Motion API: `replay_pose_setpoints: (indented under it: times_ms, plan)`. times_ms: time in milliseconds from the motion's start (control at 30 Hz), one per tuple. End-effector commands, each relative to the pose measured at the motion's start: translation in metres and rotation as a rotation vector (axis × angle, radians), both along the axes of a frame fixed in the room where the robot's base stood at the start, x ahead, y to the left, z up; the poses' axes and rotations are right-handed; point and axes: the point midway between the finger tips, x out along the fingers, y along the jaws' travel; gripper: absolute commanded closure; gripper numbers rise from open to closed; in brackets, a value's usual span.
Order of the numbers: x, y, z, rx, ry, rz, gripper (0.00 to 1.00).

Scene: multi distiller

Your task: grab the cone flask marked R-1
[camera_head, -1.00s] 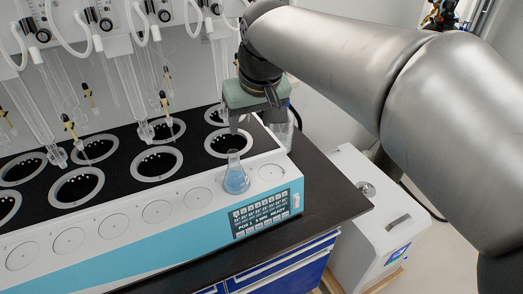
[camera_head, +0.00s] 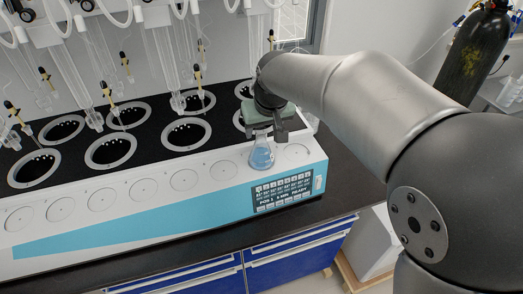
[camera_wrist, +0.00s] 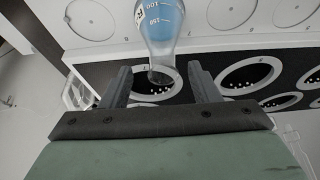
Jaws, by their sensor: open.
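A cone flask (camera_head: 261,155) with blue liquid stands upright on the white front ledge of the distiller (camera_head: 150,212). In the wrist view the flask (camera_wrist: 163,22) shows upside down at the top centre, with volume marks and part of a white label; I cannot read R-1 on it. My gripper (camera_head: 266,133) is open, just above and around the flask's upper part in the head view. In the wrist view my gripper's fingers (camera_wrist: 161,80) are spread on either side of the flask's neck, with gaps on both sides. The neck is partly hidden in the head view.
Several round black wells (camera_head: 110,150) lie behind the ledge, with glass tubes (camera_head: 173,65) hanging over them. A control panel (camera_head: 283,191) is on the front face. A clear glass vessel (camera_head: 310,121) stands behind my gripper to the right. Dark bench (camera_head: 345,180) is free at the right.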

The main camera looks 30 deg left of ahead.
Motion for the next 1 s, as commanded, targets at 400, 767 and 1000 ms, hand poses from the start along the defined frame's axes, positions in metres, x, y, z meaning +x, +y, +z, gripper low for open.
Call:
replay_pose_setpoints:
  times_ms: [400, 767, 1000]
  plan:
    - [0.005, 0.012, -0.036, 0.0, 0.0, 0.0, 0.44]
    - [0.005, 0.012, -0.036, 0.0, 0.001, 0.0, 1.0]
    - [0.005, 0.012, -0.036, 0.0, 0.001, 0.0, 1.0]
